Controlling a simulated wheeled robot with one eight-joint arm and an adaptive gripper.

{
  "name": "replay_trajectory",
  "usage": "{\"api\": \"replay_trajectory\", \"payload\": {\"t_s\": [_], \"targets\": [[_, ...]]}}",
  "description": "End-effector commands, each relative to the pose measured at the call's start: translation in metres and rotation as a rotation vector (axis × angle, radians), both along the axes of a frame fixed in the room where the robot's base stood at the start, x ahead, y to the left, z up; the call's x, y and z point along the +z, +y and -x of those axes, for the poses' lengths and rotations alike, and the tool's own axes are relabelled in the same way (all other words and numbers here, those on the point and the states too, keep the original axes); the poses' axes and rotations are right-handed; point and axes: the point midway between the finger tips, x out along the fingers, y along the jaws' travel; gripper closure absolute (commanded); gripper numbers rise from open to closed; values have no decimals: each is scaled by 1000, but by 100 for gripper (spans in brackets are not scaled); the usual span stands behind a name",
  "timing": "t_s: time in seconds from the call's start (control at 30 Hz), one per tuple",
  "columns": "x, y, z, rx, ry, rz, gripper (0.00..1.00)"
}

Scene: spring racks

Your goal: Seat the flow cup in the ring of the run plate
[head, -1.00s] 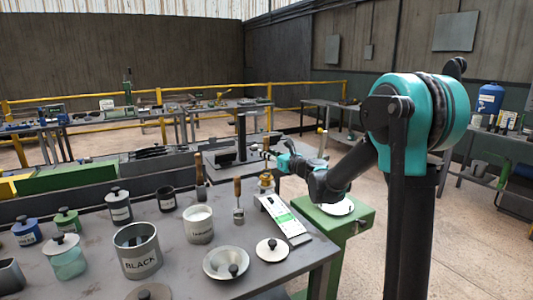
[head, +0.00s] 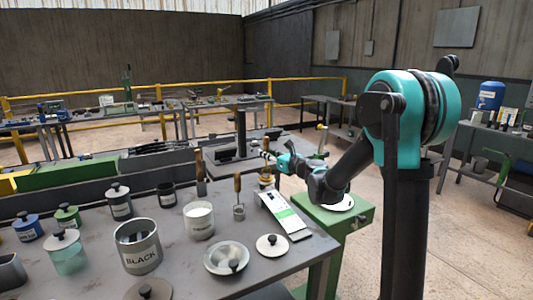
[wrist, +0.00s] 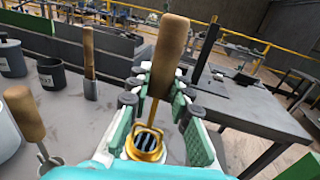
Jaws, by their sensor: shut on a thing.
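My gripper (wrist: 160,100) is shut on the long wooden handle of the flow cup (wrist: 147,145), a brass cup with a dark slotted inside. The handle leans slightly and rises above the fingers, with the cup below between the green pads. In the head view the gripper (head: 270,158) is at the far right of the near table, and the brass cup (head: 266,181) shows small under it. I cannot tell whether the cup touches the table. I cannot make out the run plate's ring for certain.
Two other wooden-handled tools (head: 201,184) (head: 238,190) stand to the left. A white labelled panel (head: 284,214) lies nearby. A BLACK can (head: 138,247), jars and lids fill the front. A dark post stand (head: 241,133) is behind; a green cabinet (head: 340,222) is right.

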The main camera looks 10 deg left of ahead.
Motion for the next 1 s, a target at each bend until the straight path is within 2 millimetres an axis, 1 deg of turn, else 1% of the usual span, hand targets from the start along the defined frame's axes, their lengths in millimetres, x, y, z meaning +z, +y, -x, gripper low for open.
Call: {"api": "replay_trajectory", "payload": {"t_s": [0.47, 0.5, 0.67, 1.0], "targets": [[-9, 0, 0, 0, 0, 0, 100], [-9, 0, 0, 0, 0, 0, 77], [-9, 0, 0, 0, 0, 0, 57], [-9, 0, 0, 0, 0, 0, 56]]}}
